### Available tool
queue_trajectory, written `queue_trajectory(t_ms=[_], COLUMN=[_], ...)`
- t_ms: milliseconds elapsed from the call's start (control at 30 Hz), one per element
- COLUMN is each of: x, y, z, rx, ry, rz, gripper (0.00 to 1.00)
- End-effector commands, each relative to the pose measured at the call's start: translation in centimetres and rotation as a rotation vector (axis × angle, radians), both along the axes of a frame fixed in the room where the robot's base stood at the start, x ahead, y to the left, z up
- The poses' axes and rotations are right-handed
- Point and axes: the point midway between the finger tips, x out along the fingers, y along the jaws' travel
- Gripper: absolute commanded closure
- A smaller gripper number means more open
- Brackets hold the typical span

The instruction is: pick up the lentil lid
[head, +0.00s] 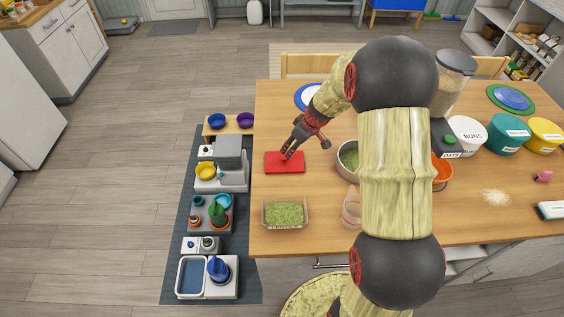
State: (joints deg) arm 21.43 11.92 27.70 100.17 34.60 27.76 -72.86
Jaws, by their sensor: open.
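A flat red rectangular lid (276,166), which looks like the lentil lid, lies on the wooden table near its left edge. An open clear container of green lentils (285,214) stands nearer the front on the same edge. My gripper (287,155) is open and points down at the upper middle of the red lid, its fingertips over it. I cannot tell whether the fingertips touch the lid. The gripper covers a small part of the lid, and nothing shows held.
A metal pot (348,158) and a clear measuring jug (352,207) stand right of the lid, partly behind my arm. A blue-and-white plate (309,97) lies further back. The bare wooden table (275,120) is clear behind the lid.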

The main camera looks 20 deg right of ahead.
Motion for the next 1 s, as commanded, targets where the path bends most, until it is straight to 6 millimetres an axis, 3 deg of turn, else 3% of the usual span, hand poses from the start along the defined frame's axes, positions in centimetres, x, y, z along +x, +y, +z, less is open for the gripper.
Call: queue_trajectory(t_ms=[367,633,900,1000], x=[1.0,2.1,2.3,2.3], y=[0.9,1.9,1.9,1.9], z=[-3.2,-6.6,-6.9,-6.9], rx=[0.001,0.000,-0.001,-0.001], ry=[0.003,0.004,0.003,0.003], rz=[0.001,0.001,-0.001,-0.001], gripper=[0.57,0.57,0.57,0.62])
